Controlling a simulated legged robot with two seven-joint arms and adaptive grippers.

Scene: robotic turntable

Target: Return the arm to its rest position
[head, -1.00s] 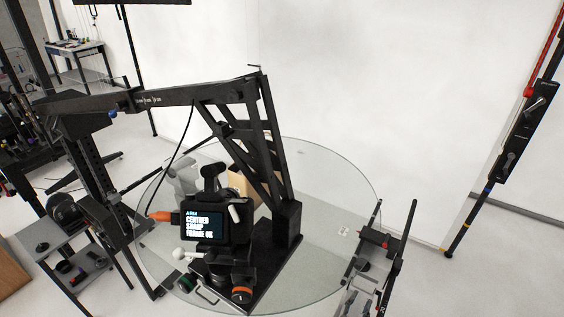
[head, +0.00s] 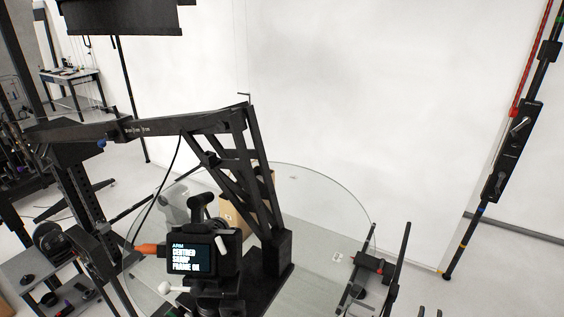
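The black arm (head: 160,127) runs from a post at the left to a truss-like upright section (head: 240,180) over the round glass turntable (head: 325,200). A black camera with a lit screen (head: 188,258) stands in front of the truss's lower end. The screen reads "ARM CENTRED SHARP FRAME OK". Two small dark tips at the bottom right edge look like my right gripper (head: 429,312). They are apart with nothing visible between them, away from the arm. The rest of that gripper is cut off. My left gripper is not in view.
A cardboard box (head: 232,216) and a grey object (head: 172,208) sit on the glass behind the camera. A black frame with a red part (head: 368,263) stands at the turntable's right edge. A shelf cart (head: 40,268) is at the left. A black pole (head: 500,165) stands at the right.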

